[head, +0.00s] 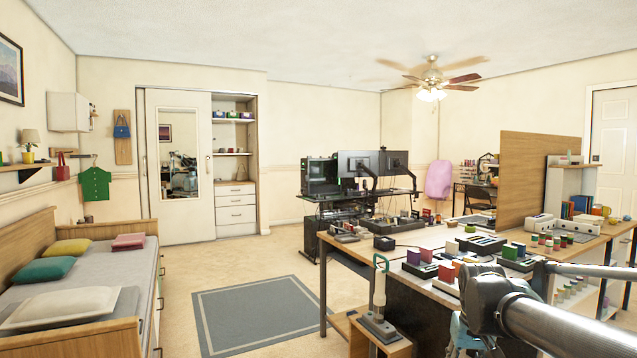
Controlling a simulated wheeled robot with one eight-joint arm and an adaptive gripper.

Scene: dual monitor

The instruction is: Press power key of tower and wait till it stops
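A dark computer tower (321,176) stands upright on a black desk across the room, left of two monitors (357,163). It shows green lit parts. Its power key is too small to make out from here. My arm reaches in from the lower right, far from the tower.
A wooden workbench (440,238) crowded with small items fills the right foreground, between my arm and the desk. A bed (128,262) lies at left. The floor around the grey rug (255,312) is clear.

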